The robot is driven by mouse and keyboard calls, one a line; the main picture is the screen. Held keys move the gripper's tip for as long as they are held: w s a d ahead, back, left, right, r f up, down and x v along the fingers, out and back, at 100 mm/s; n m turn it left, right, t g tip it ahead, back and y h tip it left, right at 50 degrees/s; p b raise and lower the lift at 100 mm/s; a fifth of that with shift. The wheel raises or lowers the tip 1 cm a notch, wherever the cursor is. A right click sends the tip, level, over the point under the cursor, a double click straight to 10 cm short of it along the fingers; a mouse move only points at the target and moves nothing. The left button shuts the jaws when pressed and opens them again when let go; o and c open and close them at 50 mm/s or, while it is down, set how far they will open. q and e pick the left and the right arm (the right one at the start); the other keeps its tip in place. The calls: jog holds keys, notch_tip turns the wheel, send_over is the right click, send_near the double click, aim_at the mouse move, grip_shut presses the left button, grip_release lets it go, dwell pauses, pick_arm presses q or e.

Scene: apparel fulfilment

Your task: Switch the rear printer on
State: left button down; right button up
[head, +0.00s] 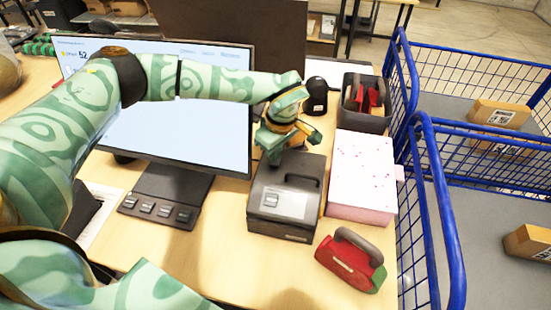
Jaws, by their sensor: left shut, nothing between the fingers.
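A dark printer (285,211) with a grey label panel on top stands on the wooden desk, right of the monitor. I see only this one printer clearly; I cannot tell whether another stands behind my gripper. My left gripper (273,152) is shut and empty, pointing down at the back left edge of the printer. I cannot tell whether it touches it. The gripper hides the printer's back left corner, and no power switch can be made out. My right gripper is not in view.
A monitor (200,125) and a black button pad (160,205) are on the left. A pink box (361,170), a red and grey tape dispenser (350,262), a black bin (366,122) and a small black device (316,98) stand on the right. Blue wire carts (440,235) border the desk.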

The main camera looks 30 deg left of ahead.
aim_at(275, 164)
pick_arm(q)
jog(key=shift+f+b, duration=0.3)
jog(key=shift+f, duration=0.5)
notch_tip(275, 164, up, 8)
jog(key=p, duration=0.7)
dwell(0.5)
jog(key=shift+s, duration=0.1)
